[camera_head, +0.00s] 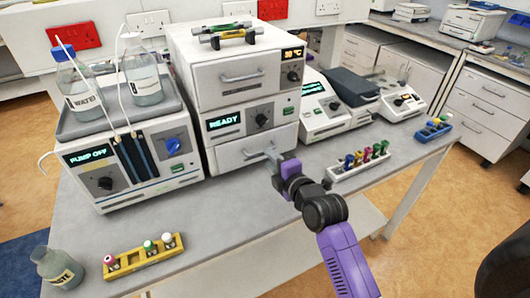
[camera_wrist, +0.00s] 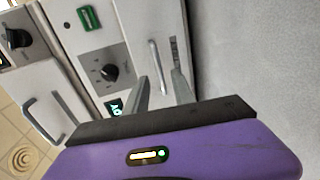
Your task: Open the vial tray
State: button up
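The vial tray (camera_head: 228,159) appears to be the lowest drawer of the white stacked instrument, under the READY panel. Its front looks flush and shut. Its bar handle (camera_wrist: 154,58) shows in the wrist view. My gripper (camera_head: 271,154) is at the right part of this drawer front, by the handle. In the wrist view my gripper (camera_wrist: 160,76) has its two grey fingers apart, with the near end of the handle appearing between them. Contact with the handle cannot be told. In the head view the fingers partly hide the handle.
Another handled drawer (camera_head: 243,76) is higher in the stack. A pump unit (camera_head: 105,180) with bottles stands left. A white vial rack (camera_head: 352,174) stands right of my gripper. Bench between is clear.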

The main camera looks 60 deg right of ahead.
aim_at(248, 136)
jog(key=shift+p+x, duration=0.4)
jog(key=shift+x, duration=1.8)
grip_shut()
